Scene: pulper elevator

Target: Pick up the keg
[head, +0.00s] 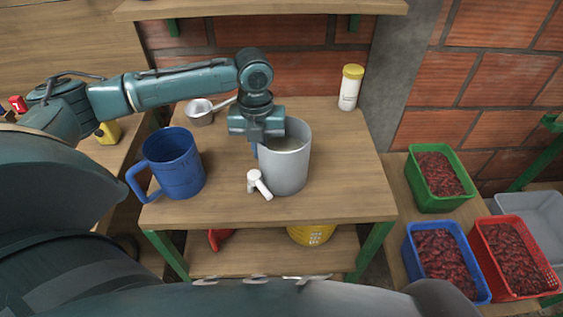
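The keg (287,172) is a grey, open-topped cylinder standing upright on the wooden table. It has a white tap (259,184) low on its front left side, and pale contents show inside. My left gripper (258,141) points down at the keg's left rim and overlaps it in the head view. A small blue finger part shows just outside the keg's left wall. The other fingertip is hidden or unclear, so I cannot tell whether the gripper touches or grips the rim. My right gripper is not in view.
A blue mug (176,165) stands left of the keg. A saucepan (200,113) is behind it, and a yellow-capped white bottle (350,90) is at the back right. A lower shelf holds a yellow container (312,235). Baskets of red fruit (437,178) sit right. The table's front right is clear.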

